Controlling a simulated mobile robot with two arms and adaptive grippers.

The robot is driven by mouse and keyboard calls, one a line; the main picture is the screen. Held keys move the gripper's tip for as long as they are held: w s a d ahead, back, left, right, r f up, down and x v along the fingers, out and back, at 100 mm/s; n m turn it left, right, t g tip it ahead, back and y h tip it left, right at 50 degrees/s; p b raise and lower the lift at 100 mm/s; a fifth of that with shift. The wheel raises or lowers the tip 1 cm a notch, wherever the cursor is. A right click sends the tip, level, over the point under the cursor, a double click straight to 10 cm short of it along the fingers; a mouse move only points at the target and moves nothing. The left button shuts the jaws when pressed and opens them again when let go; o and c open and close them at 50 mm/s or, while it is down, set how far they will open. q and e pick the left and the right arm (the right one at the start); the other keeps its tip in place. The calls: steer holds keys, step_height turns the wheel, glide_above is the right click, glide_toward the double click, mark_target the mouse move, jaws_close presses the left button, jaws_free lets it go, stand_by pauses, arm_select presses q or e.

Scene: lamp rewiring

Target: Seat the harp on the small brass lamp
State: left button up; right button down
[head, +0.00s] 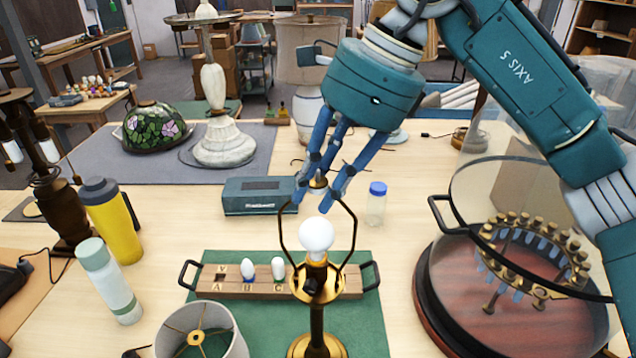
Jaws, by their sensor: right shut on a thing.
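The small brass lamp (317,318) stands upright on a green mat (368,330) at the front middle, with a white round bulb (316,235) at its top. The harp (283,228) is a dark bent wire loop around the bulb, its lower ends close to the lamp's socket. I cannot tell whether both ends sit in the lamp. My right gripper (319,185) comes down from above and is shut on the top of the harp. My left gripper is not in view.
A wooden bulb rack (213,286) lies behind the lamp, and a grey lampshade (230,335) stands front left. A glass-covered carousel (470,300) is at right. A teal box (258,197) and blue-capped jar (376,205) stand behind. A yellow bottle (112,228) is left.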

steer(key=c, duration=1.4)
jaws_free()
steer(key=shift+r, duration=0.15)
